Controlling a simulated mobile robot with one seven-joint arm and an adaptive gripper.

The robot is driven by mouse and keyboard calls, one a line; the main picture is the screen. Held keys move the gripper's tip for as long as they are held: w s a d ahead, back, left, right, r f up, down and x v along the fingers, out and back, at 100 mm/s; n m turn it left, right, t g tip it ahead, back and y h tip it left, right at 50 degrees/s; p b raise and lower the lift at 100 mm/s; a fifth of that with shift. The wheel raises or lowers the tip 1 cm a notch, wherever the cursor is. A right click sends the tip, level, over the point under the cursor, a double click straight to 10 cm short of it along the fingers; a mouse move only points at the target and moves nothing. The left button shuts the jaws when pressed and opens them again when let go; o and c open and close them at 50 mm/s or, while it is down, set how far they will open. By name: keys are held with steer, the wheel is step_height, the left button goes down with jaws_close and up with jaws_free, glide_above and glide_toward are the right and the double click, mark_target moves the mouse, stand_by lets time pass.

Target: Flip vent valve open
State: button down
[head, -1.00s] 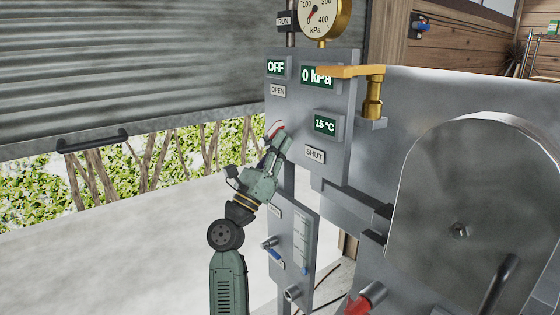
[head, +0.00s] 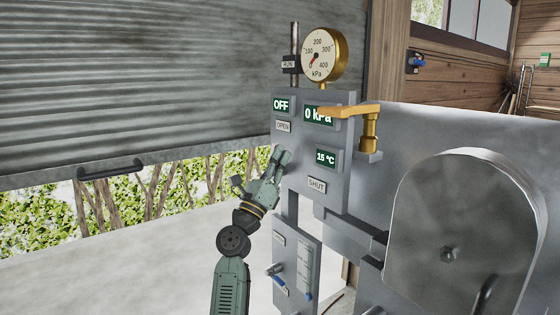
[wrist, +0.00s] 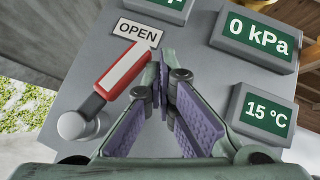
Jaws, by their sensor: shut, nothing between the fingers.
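The vent valve is a red lever with a white stripe (wrist: 122,68) on a round grey pivot (wrist: 77,124), at the left of the grey panel in the wrist view. Its free end lies just below the OPEN label (wrist: 138,32). In the head view my gripper hides the lever; the OPEN label (head: 283,127) and SHUT label (head: 317,185) show. My gripper (wrist: 163,72) is shut and empty, its fingertips just right of the lever's free end. I cannot tell whether they touch. In the head view my gripper (head: 280,153) is at the panel's left edge.
The panel carries an OFF display (head: 281,105), a 0 kPa display (head: 318,115) and a 15 °C display (head: 326,159). A pressure gauge (head: 322,55) stands above. A lower panel (head: 296,262) sits below my gripper.

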steer(key=shift+w+a+r+n+y, duration=0.1)
steer(key=shift+n+y, duration=0.3)
steer(key=shift+w+a+r, duration=0.2)
steer(key=shift+w+r, duration=0.05)
stand_by(2.2)
